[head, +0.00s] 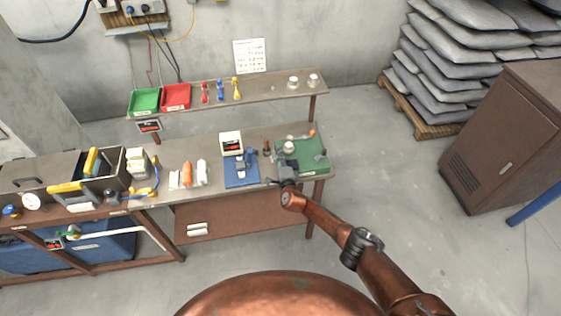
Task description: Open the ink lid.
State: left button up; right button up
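My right arm reaches up from the bottom right, and its dark gripper (283,171) is at the workbench, by the front left corner of a green mat (314,163). A small round pale container (289,147), possibly the ink pot, stands on the mat just beyond the gripper. Its lid is too small to make out. The gripper looks apart from it, but contact is hard to judge. Whether the fingers are open or shut cannot be told. My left gripper is not in view.
A blue mat (241,172) with a small device lies left of the green mat. White and orange bottles (187,173) stand farther left, near a dark toolbox (110,165). A raised shelf (265,92) holds green and red trays. A brown cabinet (505,140) stands right; the floor between is clear.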

jog(key=v, duration=1.2)
